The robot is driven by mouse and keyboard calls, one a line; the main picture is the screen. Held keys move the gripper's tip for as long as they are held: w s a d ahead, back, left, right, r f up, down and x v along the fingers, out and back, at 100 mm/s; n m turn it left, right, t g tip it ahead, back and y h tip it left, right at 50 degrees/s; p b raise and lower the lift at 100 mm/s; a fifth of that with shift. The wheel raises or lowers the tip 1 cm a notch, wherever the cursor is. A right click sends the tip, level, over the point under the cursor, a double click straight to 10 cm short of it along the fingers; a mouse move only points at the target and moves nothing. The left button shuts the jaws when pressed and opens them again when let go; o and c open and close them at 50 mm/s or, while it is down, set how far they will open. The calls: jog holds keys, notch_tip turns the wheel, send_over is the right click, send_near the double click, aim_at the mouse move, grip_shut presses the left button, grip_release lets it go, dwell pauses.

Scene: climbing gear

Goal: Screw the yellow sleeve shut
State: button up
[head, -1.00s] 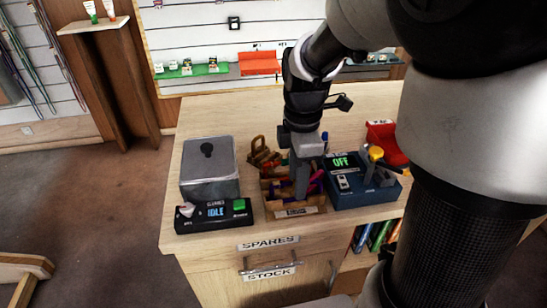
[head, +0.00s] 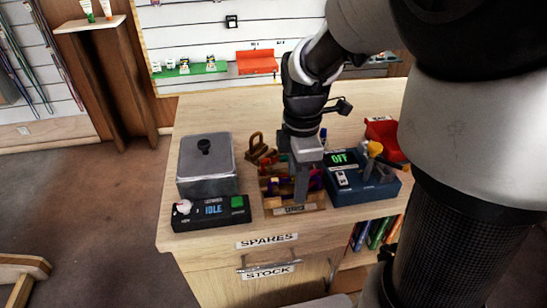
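My gripper (head: 300,191) points straight down into a small wooden tray (head: 297,210) on the counter. Its fingertips are low among small red, purple and dark pieces in the tray. The view does not show whether the fingers are open or shut, or whether they hold anything. I cannot make out a yellow sleeve for certain in the tray. A yellow knob-like part (head: 375,148) sits on top of the blue device at the right of the tray; I cannot tell if it is the sleeve.
A grey lidded metal box (head: 206,170) and a black control box reading IDLE (head: 212,213) stand left of the tray. The blue device reading OFF (head: 350,195) stands close on the right, a red bin (head: 383,134) behind it. The back of the counter (head: 225,112) is clear.

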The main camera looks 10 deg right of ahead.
jog(key=shift+s, duration=0.75)
jog(key=shift+r, duration=0.15)
jog(key=shift+r+p, duration=1.2)
jog(key=shift+r, duration=0.05)
jog(key=shift+w, duration=1.25)
jog(key=shift+f+b, duration=0.85)
jog(key=shift+f, duration=0.6)
